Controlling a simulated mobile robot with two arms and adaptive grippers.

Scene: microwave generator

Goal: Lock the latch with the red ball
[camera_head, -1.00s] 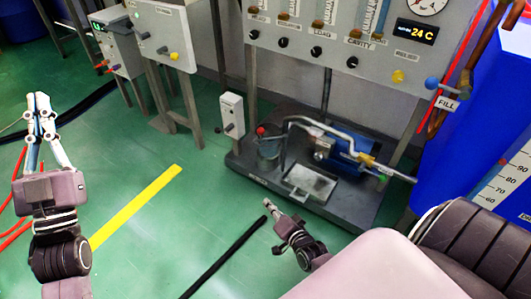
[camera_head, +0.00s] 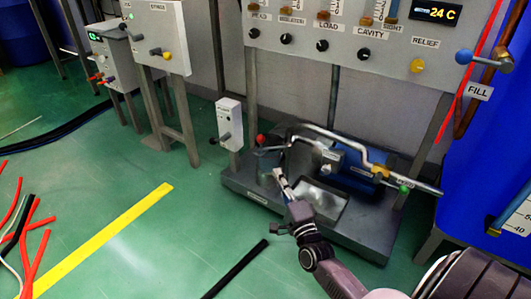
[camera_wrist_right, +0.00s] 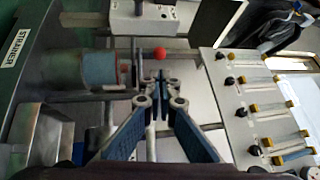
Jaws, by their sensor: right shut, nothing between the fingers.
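The red ball (camera_head: 261,140) sits at the left end of a small lever on the dark base unit. It also shows in the right wrist view (camera_wrist_right: 159,53), just beyond my fingertips. My right gripper (camera_head: 279,173) is shut and empty, in front of the grey cylinder on the base and to the lower right of the ball. In the right wrist view my gripper (camera_wrist_right: 160,76) has its fingertips together, apart from the ball in the picture. The cylinder (camera_wrist_right: 92,70) lies left of the fingers. My left gripper is out of view.
A small white box (camera_head: 229,124) on a post stands left of the base. The knob panel (camera_head: 325,45) rises behind.

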